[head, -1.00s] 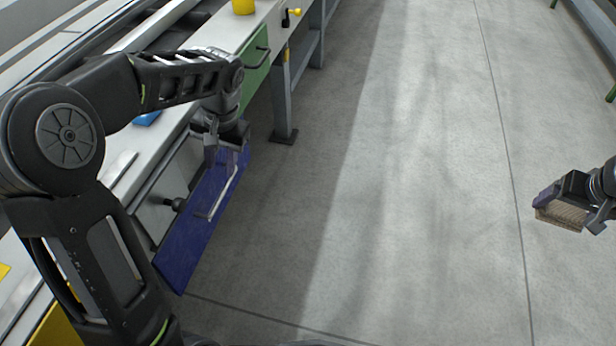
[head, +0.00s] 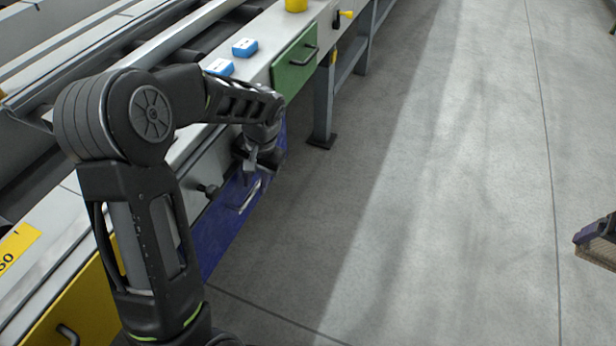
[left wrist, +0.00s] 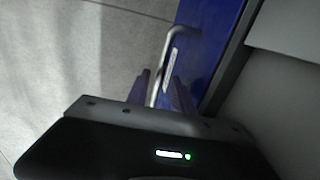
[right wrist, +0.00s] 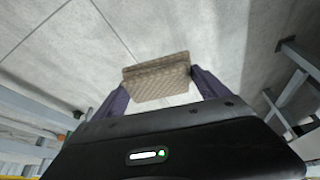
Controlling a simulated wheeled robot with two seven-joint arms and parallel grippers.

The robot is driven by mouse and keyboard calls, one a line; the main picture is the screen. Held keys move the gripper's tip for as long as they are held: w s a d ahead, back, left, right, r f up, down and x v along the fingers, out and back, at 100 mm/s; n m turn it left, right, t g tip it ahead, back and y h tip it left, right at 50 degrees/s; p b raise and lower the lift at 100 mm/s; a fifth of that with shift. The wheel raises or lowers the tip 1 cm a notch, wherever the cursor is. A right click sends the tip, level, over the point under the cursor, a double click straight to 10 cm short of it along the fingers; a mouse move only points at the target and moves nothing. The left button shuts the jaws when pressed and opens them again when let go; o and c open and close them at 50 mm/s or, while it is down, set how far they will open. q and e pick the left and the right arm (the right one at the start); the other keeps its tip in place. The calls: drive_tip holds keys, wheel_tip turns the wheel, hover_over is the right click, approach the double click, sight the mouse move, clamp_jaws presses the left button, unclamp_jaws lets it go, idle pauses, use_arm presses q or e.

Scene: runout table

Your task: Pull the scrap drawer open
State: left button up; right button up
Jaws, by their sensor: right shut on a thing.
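A blue drawer front (head: 222,230) with a pale bar handle (head: 248,197) is on the near side of the bench. Its label (left wrist: 171,67) is too blurred to read. My left gripper (head: 250,172) is at the upper end of this handle. In the left wrist view its fingers (left wrist: 160,92) stand apart on either side of the bar handle, with a gap between them; any contact is unclear. I cannot tell how far the drawer is out. My right gripper (right wrist: 160,88) is shut on a tan woven-looking block (right wrist: 158,76), held over the floor at far right.
The bench also has a green drawer (head: 290,67) and a yellow drawer (head: 75,305). A black knob (head: 207,190) sticks out beside the blue front. Blue-and-white boxes (head: 245,47) and a yellow cup (head: 296,5) stand on top. The floor (head: 430,200) is clear.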

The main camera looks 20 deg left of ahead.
use_arm(q)
clamp_jaws()
idle(1.2)
